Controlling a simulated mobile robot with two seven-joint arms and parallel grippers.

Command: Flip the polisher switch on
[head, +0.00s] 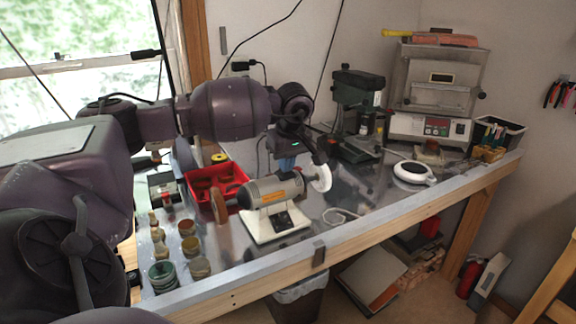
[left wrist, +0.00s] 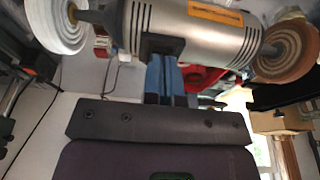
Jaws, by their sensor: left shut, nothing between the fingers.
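The polisher (head: 272,192) stands on the workbench, a grey motor with an orange label. It has a brown wheel (head: 219,204) on the left and a white wheel (head: 321,179) on the right. Its white base (head: 276,227) carries a dark switch plate (head: 283,220) on the front side. My left gripper (head: 287,166) is shut and empty, just above and behind the motor. In the left wrist view its blue fingertips (left wrist: 166,62) are close against the edge of the motor (left wrist: 190,28); I cannot tell whether they touch. The switch is hidden there. My right gripper is not in view.
A red tray (head: 234,172) lies behind the polisher, and several small jars (head: 190,246) stand left. A green drill press (head: 358,115) and a white round device (head: 414,173) are to the right.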

